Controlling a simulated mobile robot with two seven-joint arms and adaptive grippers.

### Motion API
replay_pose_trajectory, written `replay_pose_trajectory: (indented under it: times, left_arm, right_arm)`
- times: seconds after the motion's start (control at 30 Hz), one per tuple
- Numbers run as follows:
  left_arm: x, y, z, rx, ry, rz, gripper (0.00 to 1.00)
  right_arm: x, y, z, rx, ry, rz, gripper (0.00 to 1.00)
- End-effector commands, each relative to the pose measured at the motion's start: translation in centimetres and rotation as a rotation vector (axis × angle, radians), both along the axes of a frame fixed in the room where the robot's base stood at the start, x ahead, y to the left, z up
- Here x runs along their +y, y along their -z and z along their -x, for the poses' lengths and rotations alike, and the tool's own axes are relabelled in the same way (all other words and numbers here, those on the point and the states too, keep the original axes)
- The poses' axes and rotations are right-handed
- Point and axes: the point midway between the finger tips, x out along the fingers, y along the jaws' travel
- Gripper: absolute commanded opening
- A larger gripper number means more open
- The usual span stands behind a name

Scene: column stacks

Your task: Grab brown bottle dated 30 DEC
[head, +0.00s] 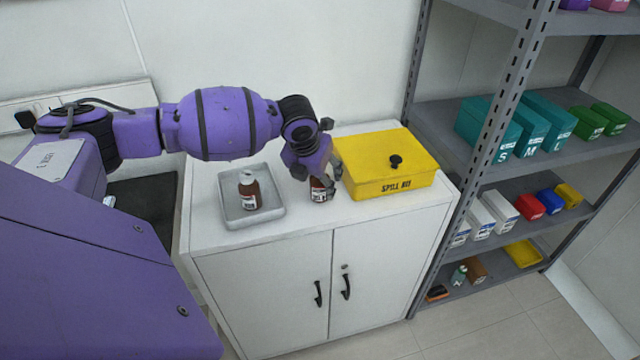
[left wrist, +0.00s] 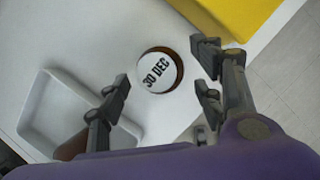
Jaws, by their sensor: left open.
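A brown bottle (head: 320,189) with a white label stands on the white cabinet top, between the tray and the yellow box. In the left wrist view its white cap (left wrist: 158,73) reads "30 DEC". My left gripper (head: 326,178) is open above this bottle, and its fingers (left wrist: 165,92) are spread to either side of the cap, apart from it. The gripper partly hides the bottle in the head view. Another brown bottle (head: 249,192) with a white cap stands in the grey tray; its cap date is not legible. My right gripper is not in view.
The grey tray (head: 276,212) sits left on the cabinet top (head: 315,223). A yellow "SPILL KIT" box (head: 385,165) stands close on the right. A metal shelf rack (head: 480,150) with boxes stands right of the cabinet. The wall is behind.

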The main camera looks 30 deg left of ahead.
Motion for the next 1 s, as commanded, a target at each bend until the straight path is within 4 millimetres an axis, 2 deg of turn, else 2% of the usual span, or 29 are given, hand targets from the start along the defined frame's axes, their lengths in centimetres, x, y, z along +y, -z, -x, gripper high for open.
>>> replay_pose_trajectory:
  times: [0.1, 0.2, 0.47, 0.83, 1.0]
  left_arm:
    - [0.1, 1.6, -0.7, 0.001, 0.0, 0.002, 0.61]
    - [0.2, 2.3, -1.1, -0.001, 0.0, 0.001, 0.61]
    - [0.2, 2.5, -1.1, -0.002, 0.0, 0.0, 0.59]
    - [0.2, 2.5, -1.1, -0.002, 0.0, 0.0, 0.11]
    - [0.2, 2.4, -1.2, -0.003, 0.0, -0.001, 0.09]
  right_arm:
    - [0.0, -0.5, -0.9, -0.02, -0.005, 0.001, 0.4]
    - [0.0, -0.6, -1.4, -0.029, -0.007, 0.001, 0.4]
    - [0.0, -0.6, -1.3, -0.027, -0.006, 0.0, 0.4]
    - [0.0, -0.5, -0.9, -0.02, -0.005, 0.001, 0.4]
    - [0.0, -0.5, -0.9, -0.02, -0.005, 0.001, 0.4]
